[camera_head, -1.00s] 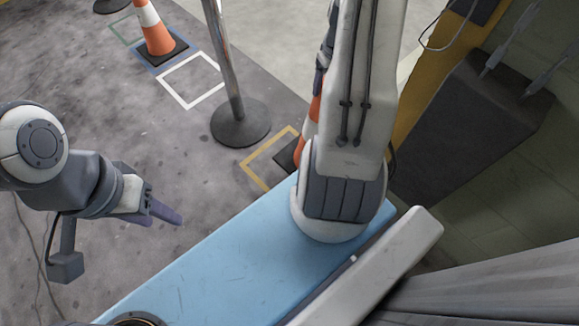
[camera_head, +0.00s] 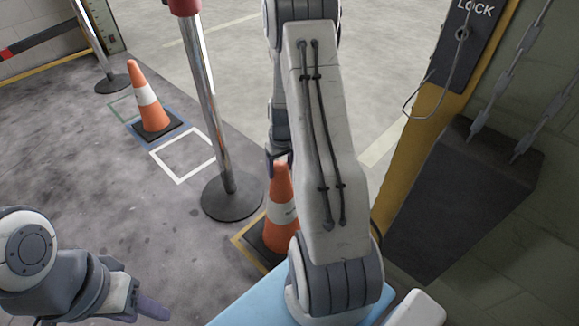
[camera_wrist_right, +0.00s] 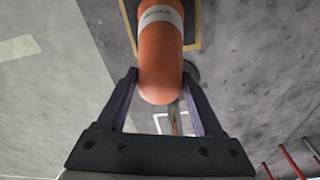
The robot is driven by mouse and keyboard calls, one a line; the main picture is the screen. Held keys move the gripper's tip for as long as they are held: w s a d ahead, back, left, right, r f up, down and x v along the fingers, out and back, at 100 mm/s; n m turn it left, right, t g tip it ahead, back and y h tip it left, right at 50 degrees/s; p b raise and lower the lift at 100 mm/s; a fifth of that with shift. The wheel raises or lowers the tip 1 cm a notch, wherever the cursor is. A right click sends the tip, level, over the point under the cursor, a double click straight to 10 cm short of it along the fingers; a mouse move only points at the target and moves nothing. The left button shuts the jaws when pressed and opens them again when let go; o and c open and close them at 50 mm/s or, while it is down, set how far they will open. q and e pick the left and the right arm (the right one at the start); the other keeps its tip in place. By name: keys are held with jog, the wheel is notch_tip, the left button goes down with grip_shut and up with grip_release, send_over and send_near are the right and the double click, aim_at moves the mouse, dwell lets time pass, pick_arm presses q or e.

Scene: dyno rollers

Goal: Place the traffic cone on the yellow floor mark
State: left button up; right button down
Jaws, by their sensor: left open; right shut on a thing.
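The orange traffic cone (camera_head: 283,212), with a white band and a dark square base, is upright at the yellow floor mark (camera_head: 243,248), partly hidden by my right arm. Its base overlaps the marked square; I cannot tell whether it touches the floor. My right gripper (camera_head: 279,158) is shut on the cone's top. In the right wrist view, the fingers (camera_wrist_right: 160,82) flank the orange tip of the cone (camera_wrist_right: 161,58), and part of the yellow outline (camera_wrist_right: 197,28) shows beside it. My left gripper (camera_head: 150,305) is open and empty at the lower left, away from the cone.
A metal post (camera_head: 232,195) on a round base stands left of the yellow mark. Another cone (camera_head: 149,100) stands on a blue mark, beside an empty white mark (camera_head: 183,157). A blue surface (camera_head: 258,302) is in front, a dark block (camera_head: 465,200) at right.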

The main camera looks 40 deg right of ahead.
jog(key=shift+w+f+b, duration=0.15)
jog(key=shift+f+b, duration=0.95)
jog(key=shift+f, duration=0.8)
grip_release()
jog(key=shift+f, duration=0.1)
